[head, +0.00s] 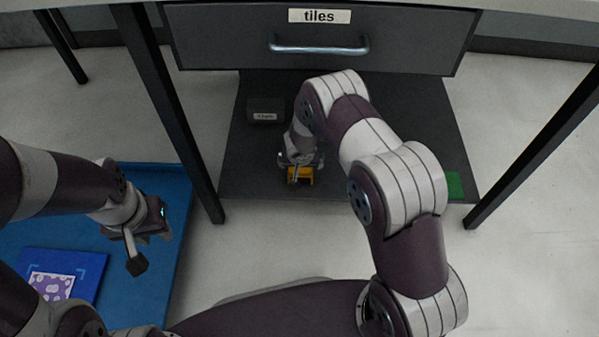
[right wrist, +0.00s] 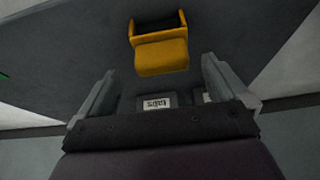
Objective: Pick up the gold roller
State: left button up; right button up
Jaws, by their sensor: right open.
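The gold roller (head: 301,174) lies on the dark grey board under the drawer, near the board's front edge. In the right wrist view the gold roller (right wrist: 160,52) shows its yellow-orange frame and body, just beyond the fingertips. My right gripper (head: 300,162) is above and behind it, partly hidden by my own wrist. The right wrist view shows its fingers (right wrist: 160,85) spread with nothing between them. My left gripper (head: 143,240) is over the blue tray at the left, far from the roller; its jaw gap is hard to make out.
A dark box with a label (head: 265,111) stands on the board (head: 240,180) behind the roller. A green patch (head: 454,186) is at the board's right. The drawer labelled tiles (head: 400,25) hangs above. Black table legs (head: 170,110) flank the board. The blue tray (head: 165,290) holds a patterned card (head: 52,286).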

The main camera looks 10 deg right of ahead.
aim_at(301, 169)
jog(key=x, duration=0.2)
jog(key=shift+w+f, duration=0.1)
jog(key=shift+f, duration=0.2)
jog(key=b+x, duration=0.2)
jog(key=x, duration=0.2)
jog(key=shift+f+b, duration=0.25)
jog(key=shift+b, duration=0.1)
jog(key=shift+w+f, duration=0.2)
jog(key=shift+w, duration=0.05)
pick_arm(q)
notch_tip(301, 169, down, 3)
jog(key=shift+f, duration=0.2)
pick_arm(e)
jog(key=c, duration=0.9)
notch_tip(301, 169, up, 5)
jog(key=p, duration=0.3)
jog(key=shift+p, duration=0.3)
jog(key=shift+s+d+b, duration=0.5)
jog(key=shift+b, duration=0.1)
pick_arm(q)
notch_tip(301, 169, up, 4)
jog(key=shift+f+p, duration=0.2)
jog(key=shift+p, duration=0.4)
pick_arm(e)
jog(key=s+d+r, duration=0.4)
jog(key=s, duration=0.1)
jog(key=s+d+r, duration=0.2)
jog(key=d, duration=0.1)
jog(key=shift+s, duration=0.3)
